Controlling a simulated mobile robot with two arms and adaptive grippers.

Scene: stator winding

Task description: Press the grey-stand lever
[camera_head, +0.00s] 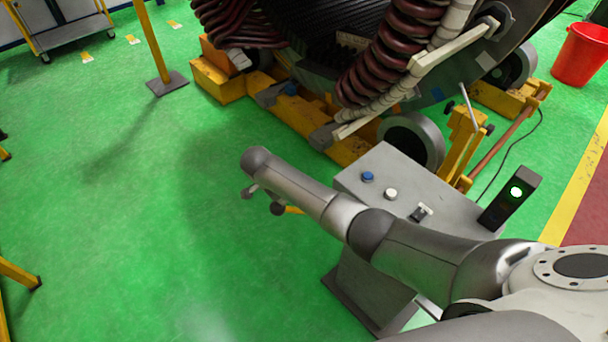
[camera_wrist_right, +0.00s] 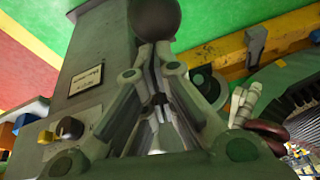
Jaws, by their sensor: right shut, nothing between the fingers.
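The grey stand (camera_head: 400,188) has a sloped top with a blue button, a white button and a small black-and-white part. My right arm crosses in front of the stand. My right gripper (camera_head: 264,200) is to the left of the stand in the head view, small and partly hidden by my wrist. In the right wrist view my right gripper (camera_wrist_right: 155,62) is shut and empty. A dark round knob (camera_wrist_right: 155,18), which looks like the lever's ball, shows just beyond the fingertips. I cannot tell whether they touch. My left gripper is not in view.
A black box (camera_head: 510,198) with a green light stands at the stand's right edge. The stator (camera_head: 340,30) on yellow supports lies behind the stand. A yellow post (camera_head: 152,45) and a red bucket (camera_head: 581,55) stand farther off. The green floor at left is mostly clear.

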